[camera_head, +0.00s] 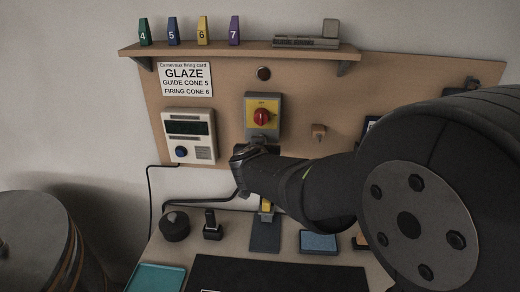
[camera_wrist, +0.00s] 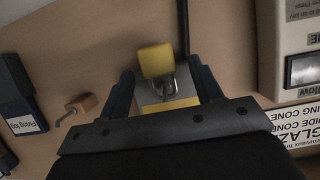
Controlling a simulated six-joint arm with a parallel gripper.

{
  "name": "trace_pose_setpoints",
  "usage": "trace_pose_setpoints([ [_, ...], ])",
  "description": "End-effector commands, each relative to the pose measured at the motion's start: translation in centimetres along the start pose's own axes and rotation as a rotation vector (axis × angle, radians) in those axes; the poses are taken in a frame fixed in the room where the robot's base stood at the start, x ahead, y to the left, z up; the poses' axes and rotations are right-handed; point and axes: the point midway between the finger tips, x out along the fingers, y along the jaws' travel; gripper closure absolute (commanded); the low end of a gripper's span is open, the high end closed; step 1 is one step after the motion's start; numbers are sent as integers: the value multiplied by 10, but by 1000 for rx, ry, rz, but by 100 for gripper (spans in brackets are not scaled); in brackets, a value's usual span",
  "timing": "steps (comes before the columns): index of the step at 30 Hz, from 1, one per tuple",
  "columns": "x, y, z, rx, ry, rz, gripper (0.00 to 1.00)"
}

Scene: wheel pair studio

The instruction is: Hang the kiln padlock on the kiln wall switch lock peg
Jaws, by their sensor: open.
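The yellow padlock (camera_wrist: 157,60) shows in the wrist view with its body up-picture and its metal shackle (camera_wrist: 166,88) over the grey lower part of the wall switch (camera_wrist: 150,100). I cannot tell whether the shackle is around the lock peg, which I cannot make out. My gripper (camera_wrist: 165,82) is open, with one dark finger on each side of the shackle and gaps between. In the head view the switch (camera_head: 263,106) has a yellow plate and red knob; my arm covers the area just below it, where my gripper (camera_head: 243,157) is.
A hooked wooden peg (camera_head: 319,131) stands right of the switch. A control box (camera_head: 188,136) and glaze card (camera_head: 186,79) are left. A shelf (camera_head: 240,49) runs above. A small yellow item (camera_head: 267,206), unclear, shows below my arm. A dark stamp-like object (camera_head: 212,226) stands on the worktop.

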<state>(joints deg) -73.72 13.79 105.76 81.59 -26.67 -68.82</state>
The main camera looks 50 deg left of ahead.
Motion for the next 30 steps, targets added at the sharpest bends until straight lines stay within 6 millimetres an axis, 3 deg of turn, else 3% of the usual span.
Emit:
trace_pose_setpoints([
  [5,-3,0,-1,1,1,0,41],
  [11,-24,-1,-1,1,3,-2,41],
  [30,-140,-1,-1,2,3,-5,41],
])
